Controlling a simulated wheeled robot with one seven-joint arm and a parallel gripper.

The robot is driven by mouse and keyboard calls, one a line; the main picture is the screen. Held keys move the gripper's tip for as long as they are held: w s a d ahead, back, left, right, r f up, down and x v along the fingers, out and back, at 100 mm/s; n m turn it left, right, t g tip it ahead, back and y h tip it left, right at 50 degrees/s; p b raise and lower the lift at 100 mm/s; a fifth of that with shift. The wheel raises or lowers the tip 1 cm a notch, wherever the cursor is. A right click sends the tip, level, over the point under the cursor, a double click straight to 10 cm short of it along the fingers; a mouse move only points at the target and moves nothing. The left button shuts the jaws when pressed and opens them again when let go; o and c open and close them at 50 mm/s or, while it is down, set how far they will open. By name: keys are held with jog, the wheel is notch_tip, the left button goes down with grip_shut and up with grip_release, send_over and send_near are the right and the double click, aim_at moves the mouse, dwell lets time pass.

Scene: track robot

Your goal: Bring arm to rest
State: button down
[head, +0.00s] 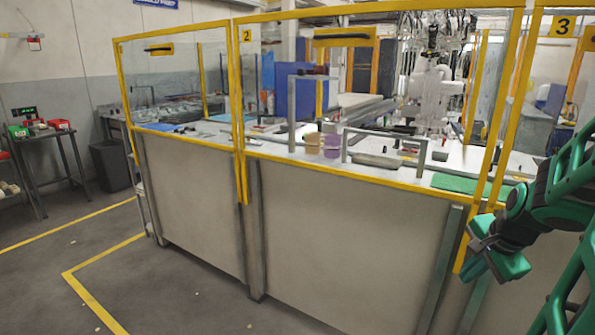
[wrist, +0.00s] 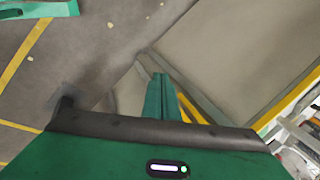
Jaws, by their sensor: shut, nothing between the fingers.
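My gripper (head: 497,268) shows at the right edge of the head view, at the end of my green and black arm. It hangs in front of the fenced workstation, near a yellow frame post. In the wrist view, my gripper's green fingers (wrist: 161,96) are together and empty, pointing out over the floor and the station's lower panel. Part of my arm runs out of the head view at the right.
A fenced workstation (head: 328,232) with beige panels and yellow frames fills the middle. Its worktop carries purple and tan items (head: 332,146). A small table (head: 50,138) with red and green bins and a dark bin (head: 111,165) stand left. Floor at lower left is open.

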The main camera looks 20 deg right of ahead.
jog(key=s+a+r+n+g+y, duration=0.1)
jog(key=s+a+n+g, duration=0.3)
jog(key=s+a+n, duration=0.8)
jog(key=shift+a+r+n+g+y, duration=0.4)
jog(key=shift+a+r+n, duration=0.1)
jog(key=shift+a, duration=0.05)
jog(key=shift+d, duration=0.1)
